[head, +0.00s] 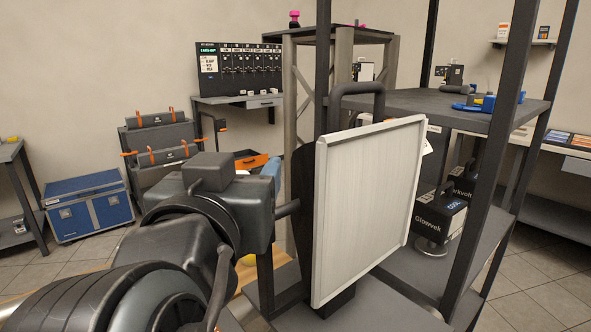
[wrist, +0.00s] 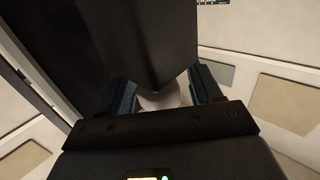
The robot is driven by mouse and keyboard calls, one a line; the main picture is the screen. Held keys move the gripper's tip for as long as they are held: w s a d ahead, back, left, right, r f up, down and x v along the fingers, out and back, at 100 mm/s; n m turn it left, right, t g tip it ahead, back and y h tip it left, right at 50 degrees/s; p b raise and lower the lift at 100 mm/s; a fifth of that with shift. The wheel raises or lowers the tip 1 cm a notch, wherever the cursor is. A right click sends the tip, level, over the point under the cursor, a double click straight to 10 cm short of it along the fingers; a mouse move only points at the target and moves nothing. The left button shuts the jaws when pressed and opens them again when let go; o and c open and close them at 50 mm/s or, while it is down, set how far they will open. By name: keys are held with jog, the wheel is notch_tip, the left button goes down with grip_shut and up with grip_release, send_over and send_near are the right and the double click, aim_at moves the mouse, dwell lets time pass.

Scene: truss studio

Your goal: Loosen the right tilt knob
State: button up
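The light panel (head: 366,205) stands upright in the head view, pale-faced in a thin frame, with a dark bracket (head: 303,195) along its left edge. My gripper (head: 290,208) reaches from the left to that edge; its fingertips are mostly hidden by my arm and the bracket. In the wrist view its two blue-grey fingers (wrist: 164,92) stand apart on either side of a pale rounded thing (wrist: 164,99), perhaps the right tilt knob. A dark block (wrist: 140,40) covers the upper part of it. I cannot tell whether the fingers press on it.
A dark shelf rack (head: 445,108) stands just behind and right of the panel, with lamp boxes (head: 440,215) on a lower shelf. A blue case (head: 90,207) and grey toolboxes (head: 160,143) stand at the left. Floor shows between them and my arm.

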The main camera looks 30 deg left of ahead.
jog(key=c, duration=0.9)
jog(key=shift+r+n+y+p, duration=0.1)
jog(key=shift+n+y+p, duration=0.2)
jog(key=shift+y+p, duration=0.1)
jog(key=shift+r+n+g+y+p, duration=0.1)
jog(key=shift+n+g+y+p, duration=0.8)
jog(key=shift+y, duration=0.3)
jog(key=n+g+y+p, duration=0.2)
jog(key=shift+s+a+y, duration=0.1)
jog(key=shift+a+y, duration=0.05)
jog(key=shift+y, duration=0.25)
jog(key=n+g+y, duration=0.2)
jog(key=shift+s+a+f+g, duration=0.1)
jog(key=shift+a+f+g, duration=0.1)
jog(key=shift+g, duration=0.2)
jog(key=shift+s+n+g+y+b, duration=0.25)
jog(key=shift+n+g+y+b, duration=0.2)
jog(key=shift+n+g+y, duration=0.6)
jog(key=shift+a+n+g, duration=0.1)
jog(key=shift+n+g, duration=0.25)
jog(key=shift+g, duration=0.2)
